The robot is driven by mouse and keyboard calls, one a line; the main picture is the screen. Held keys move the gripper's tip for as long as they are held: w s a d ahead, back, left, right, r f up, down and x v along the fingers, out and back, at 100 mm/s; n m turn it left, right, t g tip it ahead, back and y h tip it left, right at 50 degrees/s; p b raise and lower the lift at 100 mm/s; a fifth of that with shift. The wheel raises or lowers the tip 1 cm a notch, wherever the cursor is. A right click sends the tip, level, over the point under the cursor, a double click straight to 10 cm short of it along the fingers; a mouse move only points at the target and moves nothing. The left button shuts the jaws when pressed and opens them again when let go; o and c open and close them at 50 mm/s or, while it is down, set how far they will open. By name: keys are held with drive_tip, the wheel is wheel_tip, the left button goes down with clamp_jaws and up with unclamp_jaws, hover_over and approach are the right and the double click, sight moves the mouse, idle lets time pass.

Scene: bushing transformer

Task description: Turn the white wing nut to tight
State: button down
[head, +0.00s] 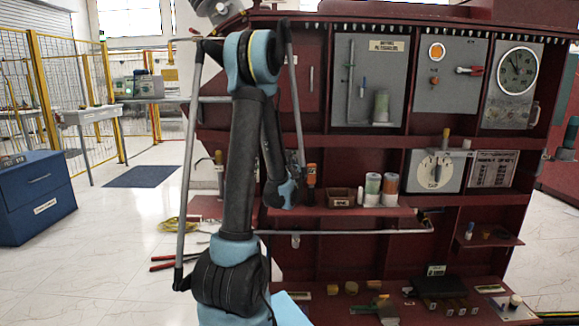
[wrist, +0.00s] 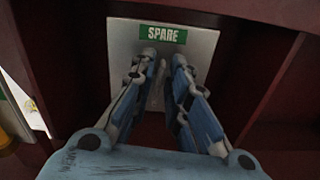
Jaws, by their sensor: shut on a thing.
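In the wrist view my gripper (wrist: 164,60) reaches toward a pale plate (wrist: 206,44) with a green SPARE label (wrist: 163,34). Its two blue-and-black fingers straddle a narrow whitish piece (wrist: 156,96), which I take to be the white wing nut. The gripper is shut on it, with the fingertips just below the label. The fingers hide most of the nut, so its turn angle and how tight it sits cannot be told. In the head view my own arm stands in front of the panel's left part, and neither the gripper nor the nut can be made out.
Dark red walls (wrist: 250,75) flank the plate closely in the wrist view. In the head view the red panel (head: 315,140) carries gauges, grey plates and shelves with jars (head: 372,189). A horizontal grey rail (head: 350,231) runs below. Open white floor (head: 90,250) lies to the left.

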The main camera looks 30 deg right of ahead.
drive_tip(key=m, duration=0.8)
drive_tip(key=shift+s+d+f+m, duration=0.2)
drive_tip(key=shift+d+m, duration=0.1)
drive_tip(key=shift+m, duration=0.1)
idle(0.5)
drive_tip(key=c, duration=1.8)
unclamp_jaws()
drive_tip(key=v, duration=1.2)
